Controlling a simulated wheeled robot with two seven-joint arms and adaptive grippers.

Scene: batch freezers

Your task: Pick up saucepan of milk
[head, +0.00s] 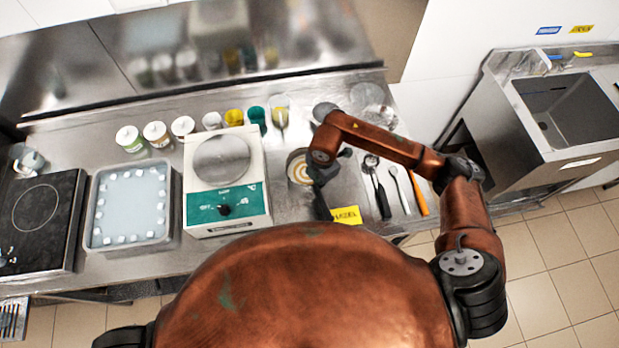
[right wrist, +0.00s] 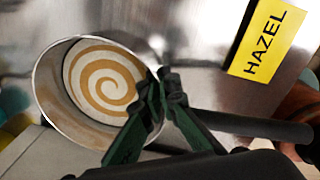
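The saucepan (head: 299,168) stands right of the white scale on the steel counter, its black handle pointing toward me. A cream and brown swirl fills it. In the right wrist view the saucepan (right wrist: 103,85) lies at the left and its handle runs to the right. My right gripper (head: 325,172) is at the handle's root, beside the rim. In the right wrist view its fingertips (right wrist: 161,82) are close together on the handle where it joins the pan. Whether the pan is lifted cannot be told. My left gripper is not in view.
A white scale (head: 222,155) stands left of the pan, and a tray (head: 100,185) and cooktop (head: 38,215) stand further left. Several cups line the back. A yellow HAZEL label (head: 346,215) and several utensils (head: 381,190) lie to the right. A sink (head: 567,105) is far right.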

